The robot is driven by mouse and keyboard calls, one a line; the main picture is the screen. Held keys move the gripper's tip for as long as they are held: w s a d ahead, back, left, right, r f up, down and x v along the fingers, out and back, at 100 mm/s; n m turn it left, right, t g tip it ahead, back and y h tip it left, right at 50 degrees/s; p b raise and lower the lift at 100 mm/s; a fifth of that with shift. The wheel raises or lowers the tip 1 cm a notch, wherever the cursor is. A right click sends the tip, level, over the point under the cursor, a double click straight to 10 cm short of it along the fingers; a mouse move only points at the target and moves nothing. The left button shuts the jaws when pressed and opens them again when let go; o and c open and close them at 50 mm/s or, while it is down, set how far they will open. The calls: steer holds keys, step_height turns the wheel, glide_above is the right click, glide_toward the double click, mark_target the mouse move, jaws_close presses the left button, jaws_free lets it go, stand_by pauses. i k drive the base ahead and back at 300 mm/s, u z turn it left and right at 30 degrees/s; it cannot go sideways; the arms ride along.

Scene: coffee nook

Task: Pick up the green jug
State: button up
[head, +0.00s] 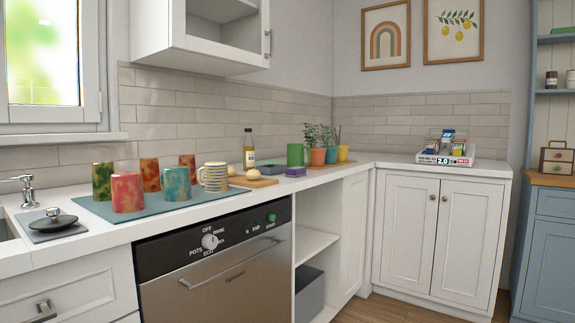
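The green jug is most likely the plain green vessel (295,155) standing upright on the white counter near the corner, left of the potted plants. It is small in the head view, and a handle seems to show on its right side. A dark green patterned cup (102,181) also stands at the far left on the blue mat. My gripper is not in the head view.
A blue mat (205,207) holds several patterned cups. Between it and the green vessel are a board (255,182) with bread rolls, a bottle (249,150) and a purple block (295,172). Potted plants (317,156) stand close on its right. Counter is clear towards the white rack (446,158).

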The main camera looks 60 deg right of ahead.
mark_target(296, 157)
steer(key=z, duration=2.9)
steer(key=i, duration=2.1)
steer(key=u, duration=0.8)
